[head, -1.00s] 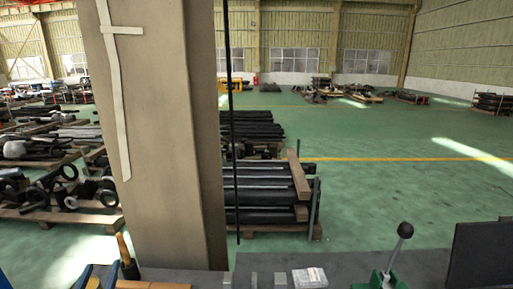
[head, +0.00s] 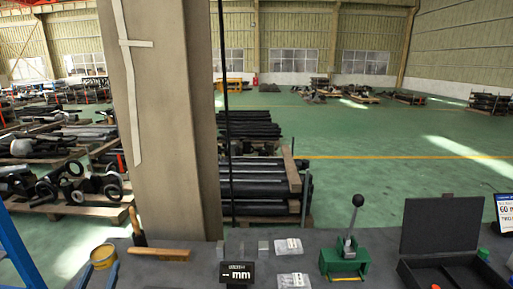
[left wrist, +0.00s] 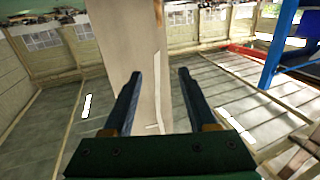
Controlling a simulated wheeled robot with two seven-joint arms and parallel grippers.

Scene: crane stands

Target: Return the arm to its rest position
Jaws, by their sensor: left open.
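My left gripper (head: 97,276) shows at the lower left of the head view, its two blue fingers apart over the near edge of the grey bench (head: 205,268). In the left wrist view the same gripper (left wrist: 157,75) is open, with nothing between its fingers. A tall concrete pillar (left wrist: 125,40) stands beyond them there. A yellow ring-shaped thing (head: 103,256) shows by the fingertips in the head view; I cannot tell whether they touch it. My right gripper is not in view.
A hammer (head: 137,228), a wooden strip (head: 160,254), a small "mm" display (head: 237,273), a green lever press (head: 343,262) and an open dark case (head: 442,226) are on the bench. The pillar (head: 170,120) rises behind it. A blue frame (head: 18,255) stands at far left.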

